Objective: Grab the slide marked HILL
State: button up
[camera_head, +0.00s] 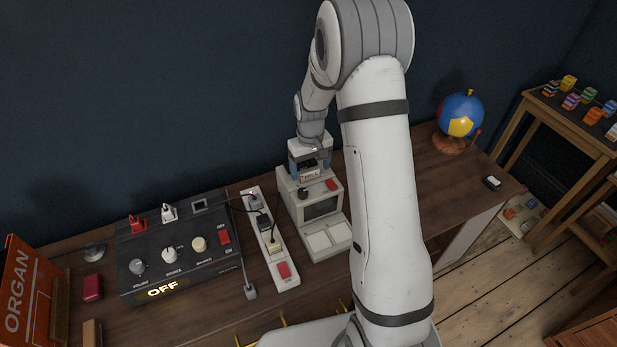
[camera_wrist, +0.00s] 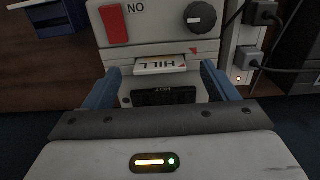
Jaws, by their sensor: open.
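The slide marked HILL (camera_wrist: 162,65) is a small white plate whose lettering appears upside down in the wrist view. My gripper (camera_wrist: 162,74) is open, with one blue finger on each side of the slide and a gap on both sides. In the head view my gripper (camera_head: 309,168) is over the top of the machine (camera_head: 290,205), and the slide's label shows small between the fingers. A dark recess (camera_wrist: 165,97) with small lettering lies below the slide.
The machine has a red switch (camera_wrist: 113,24) and a black knob (camera_wrist: 200,17). A power strip (camera_head: 270,240) with plugs and cables stands close beside it. A black control box (camera_head: 180,250) reads OFF. A globe (camera_head: 460,115) stands at the right; desk between is mostly clear.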

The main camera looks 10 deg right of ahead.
jog(key=shift+f, duration=0.85)
jog(key=shift+c, duration=0.2)
jog(key=c, duration=1.1)
